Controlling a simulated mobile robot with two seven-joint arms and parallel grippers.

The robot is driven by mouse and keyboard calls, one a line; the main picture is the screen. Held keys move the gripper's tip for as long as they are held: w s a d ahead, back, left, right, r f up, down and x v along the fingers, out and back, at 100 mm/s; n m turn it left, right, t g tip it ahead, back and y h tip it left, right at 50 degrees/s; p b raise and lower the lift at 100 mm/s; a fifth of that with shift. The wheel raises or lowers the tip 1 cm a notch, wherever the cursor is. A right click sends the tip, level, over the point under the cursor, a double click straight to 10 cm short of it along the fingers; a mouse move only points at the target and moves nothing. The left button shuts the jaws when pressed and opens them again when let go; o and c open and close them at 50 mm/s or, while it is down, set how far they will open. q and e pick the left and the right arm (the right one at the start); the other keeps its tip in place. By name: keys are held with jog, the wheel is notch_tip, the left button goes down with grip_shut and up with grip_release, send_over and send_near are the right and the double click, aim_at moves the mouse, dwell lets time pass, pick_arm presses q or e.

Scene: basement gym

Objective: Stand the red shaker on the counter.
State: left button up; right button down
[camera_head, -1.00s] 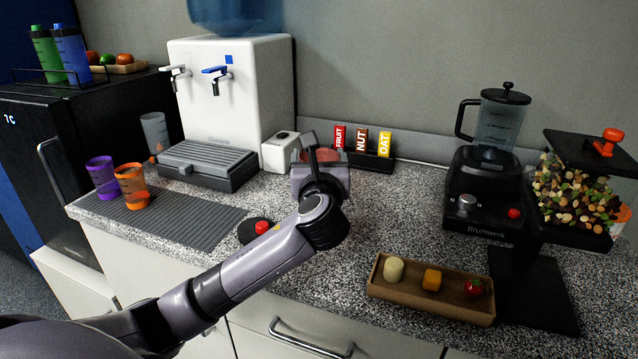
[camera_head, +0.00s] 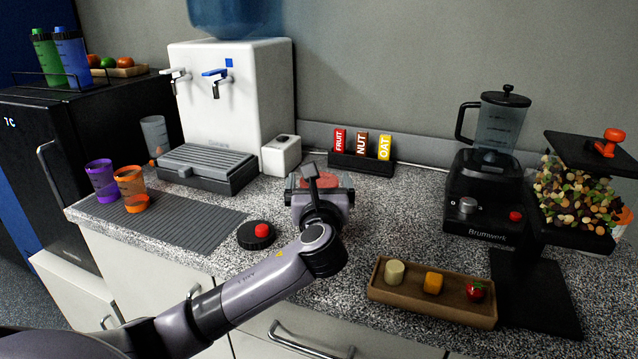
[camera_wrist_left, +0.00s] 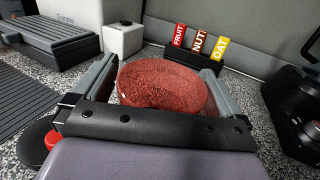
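The red shaker (camera_wrist_left: 160,85) is translucent and shows between my left gripper's fingers in the left wrist view. In the head view only a small red patch of the shaker (camera_head: 320,181) shows, the rest hidden by the gripper. My left gripper (camera_head: 320,185) is closed on the shaker's sides, over the middle of the speckled counter (camera_head: 400,225). I cannot tell whether the shaker is upright or touches the counter. A round black lid with a red cap (camera_head: 257,234) lies left of the gripper. My right gripper is not in view.
Behind are a bar rack (camera_head: 361,160), white box (camera_head: 281,155) and water dispenser (camera_head: 232,105). An orange shaker (camera_head: 130,183) and a purple shaker (camera_head: 101,180) stand on a grey mat (camera_head: 190,228). A blender (camera_head: 485,185) and wooden tray (camera_head: 430,300) are right.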

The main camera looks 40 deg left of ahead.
pick_arm(q)
jog(key=shift+r, duration=0.1)
jog(key=shift+s+d, duration=0.15)
jog(key=v, duration=1.1)
jog(key=shift+s+d, duration=0.15)
jog(key=shift+s, duration=0.1)
